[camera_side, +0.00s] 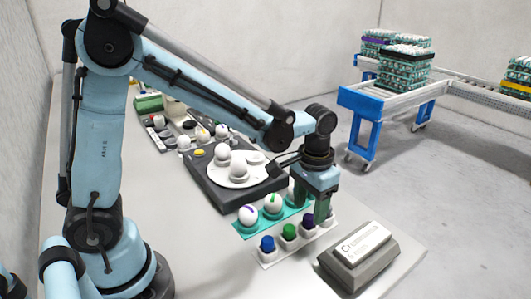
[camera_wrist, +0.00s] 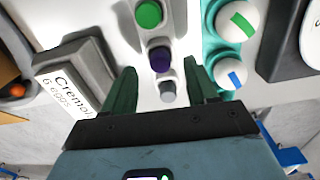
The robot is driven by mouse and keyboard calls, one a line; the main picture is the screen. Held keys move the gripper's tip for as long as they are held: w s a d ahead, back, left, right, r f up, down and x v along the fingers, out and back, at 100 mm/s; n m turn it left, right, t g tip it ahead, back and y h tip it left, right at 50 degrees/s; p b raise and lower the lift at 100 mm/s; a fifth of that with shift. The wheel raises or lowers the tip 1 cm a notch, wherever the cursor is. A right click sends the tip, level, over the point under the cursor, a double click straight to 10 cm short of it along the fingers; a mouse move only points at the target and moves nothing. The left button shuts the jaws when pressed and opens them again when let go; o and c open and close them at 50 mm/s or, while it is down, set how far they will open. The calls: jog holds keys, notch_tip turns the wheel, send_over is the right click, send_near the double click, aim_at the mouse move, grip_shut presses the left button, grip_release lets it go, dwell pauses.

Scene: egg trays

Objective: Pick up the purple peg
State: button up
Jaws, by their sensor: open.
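The purple peg (camera_wrist: 160,60) stands in a white holder, between a green peg (camera_wrist: 149,14) and a grey peg (camera_wrist: 167,91) in the wrist view. In the side view the purple peg (camera_side: 308,220) is dark and close beside a finger of my gripper (camera_side: 313,203). My gripper (camera_wrist: 161,78) is open, with green fingers on either side of the peg row. The purple peg lies at about the level of the fingertips in the wrist picture, with a gap on both sides. Nothing is held. The grey peg is hidden in the side view.
A teal tray (camera_side: 247,232) with marked eggs runs along the peg row, near one finger. A grey box with a white label (camera_side: 363,243) stands to the right. A blue peg (camera_side: 267,243) is at the row's left end. A dark machine with eggs (camera_side: 237,172) is behind.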

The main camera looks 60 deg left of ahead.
aim_at(308, 222)
jog(key=shift+f, duration=1.35)
grip_shut()
